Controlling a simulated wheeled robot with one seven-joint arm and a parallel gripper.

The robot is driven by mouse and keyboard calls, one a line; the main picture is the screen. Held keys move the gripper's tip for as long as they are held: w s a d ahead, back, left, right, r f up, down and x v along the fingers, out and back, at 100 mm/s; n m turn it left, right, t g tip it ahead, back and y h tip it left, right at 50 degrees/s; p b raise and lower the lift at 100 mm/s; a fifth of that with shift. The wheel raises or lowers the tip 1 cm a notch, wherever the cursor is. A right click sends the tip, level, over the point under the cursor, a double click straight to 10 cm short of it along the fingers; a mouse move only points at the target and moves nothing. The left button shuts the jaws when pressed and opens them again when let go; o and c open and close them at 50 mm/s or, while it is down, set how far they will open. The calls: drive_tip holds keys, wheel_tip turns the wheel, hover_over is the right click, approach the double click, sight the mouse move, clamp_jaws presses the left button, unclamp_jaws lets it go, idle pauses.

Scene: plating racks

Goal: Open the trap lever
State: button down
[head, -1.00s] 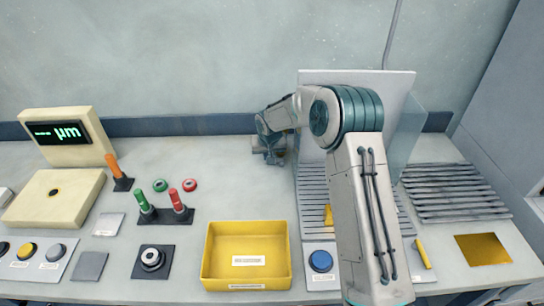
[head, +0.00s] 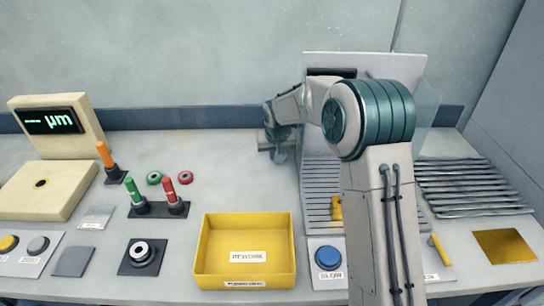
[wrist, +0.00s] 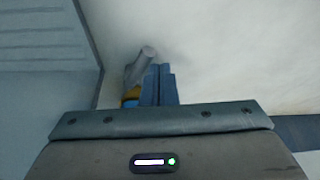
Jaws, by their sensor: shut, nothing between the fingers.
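My gripper (head: 278,152) is at the back of the bench, just left of the upright light panel (head: 318,62). In the wrist view its fingers (wrist: 158,85) are together and empty. A grey rod-like handle (wrist: 141,66), which looks like the trap lever, tilts just left of the fingertips. An orange-yellow band (wrist: 131,93) and a blue part show at its lower end. The fingers overlap the handle in the picture; I cannot tell whether they touch. Its lower part is hidden behind my gripper. In the head view I cannot make out the handle.
A yellow tray (head: 245,281) stands at the front middle, with a blue button (head: 328,257) to its right. Green (head: 133,191) and red (head: 170,190) levers stand left. Slatted racks (head: 475,187) lie right.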

drive_tip(key=shift+s+d, duration=0.15)
drive_tip(key=shift+d, duration=0.15)
drive_tip(key=shift+r, duration=0.1)
idle(0.5)
drive_tip(key=b+v, duration=0.1)
drive_tip(key=v, duration=1.2)
drive_tip(key=shift+s+r, duration=0.25)
